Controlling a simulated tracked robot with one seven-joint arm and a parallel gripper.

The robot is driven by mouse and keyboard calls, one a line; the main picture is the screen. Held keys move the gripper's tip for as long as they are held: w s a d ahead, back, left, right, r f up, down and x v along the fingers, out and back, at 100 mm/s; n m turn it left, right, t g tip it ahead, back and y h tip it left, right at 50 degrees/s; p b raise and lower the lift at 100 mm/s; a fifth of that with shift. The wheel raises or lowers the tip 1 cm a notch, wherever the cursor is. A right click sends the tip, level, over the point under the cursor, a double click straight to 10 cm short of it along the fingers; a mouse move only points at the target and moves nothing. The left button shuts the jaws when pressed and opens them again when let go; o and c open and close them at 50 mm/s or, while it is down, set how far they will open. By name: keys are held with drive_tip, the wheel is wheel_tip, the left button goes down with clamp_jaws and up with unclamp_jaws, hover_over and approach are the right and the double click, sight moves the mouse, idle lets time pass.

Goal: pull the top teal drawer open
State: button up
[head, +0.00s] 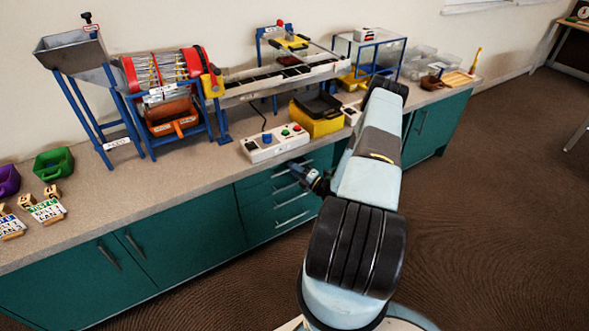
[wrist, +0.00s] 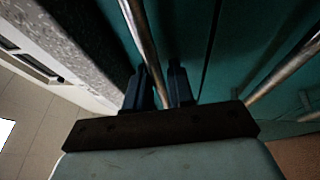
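The top teal drawer (head: 258,187) is the uppermost of a stack under the counter and looks shut, flush with the cabinet front. Its metal bar handle (wrist: 137,22) runs between the two fingers of my gripper (wrist: 161,80) in the wrist view. The fingers stand apart, one on each side of the bar, with a small gap showing beside it. In the head view my gripper (head: 300,171) is at the top drawer's front, and my arm hides the drawer's right part.
The lower drawer handle (head: 291,197) is below, and it also shows in the wrist view (wrist: 285,72). The speckled counter (head: 190,165) overhangs close by. A white button box (head: 274,144) stands on it above the drawers. The brown floor in front is clear.

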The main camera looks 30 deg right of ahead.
drive_tip(key=shift+w, duration=0.15)
clamp_jaws()
idle(0.4)
